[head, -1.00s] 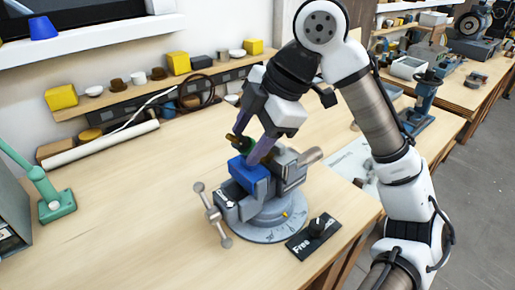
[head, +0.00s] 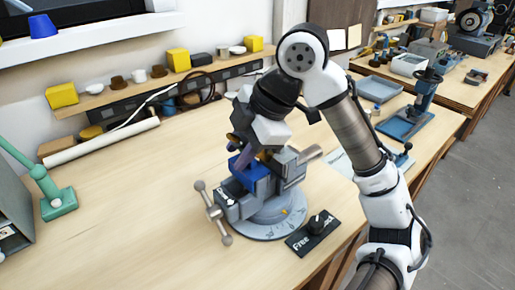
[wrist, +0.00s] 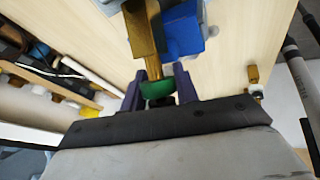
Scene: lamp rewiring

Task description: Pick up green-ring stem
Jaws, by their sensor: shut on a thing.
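The green-ring stem shows in the wrist view as a brass bar (wrist: 141,32) with a green ring (wrist: 157,89) at its near end. The ring sits between the two purple fingers of my gripper (wrist: 160,92), which is shut on it. In the head view my gripper (head: 246,157) points down over the blue part (head: 257,176) of the grey vise (head: 240,207). The stem is mostly hidden there behind the fingers. In the wrist view the brass bar lies right beside the blue part (wrist: 184,35); I cannot tell whether they touch.
The vise stands on a round grey base, with a black sign and knob (head: 314,236) at its right. A green stand (head: 55,200) is at the left. A white tube (head: 100,143) lies below the wall shelf. The bench's left middle is clear.

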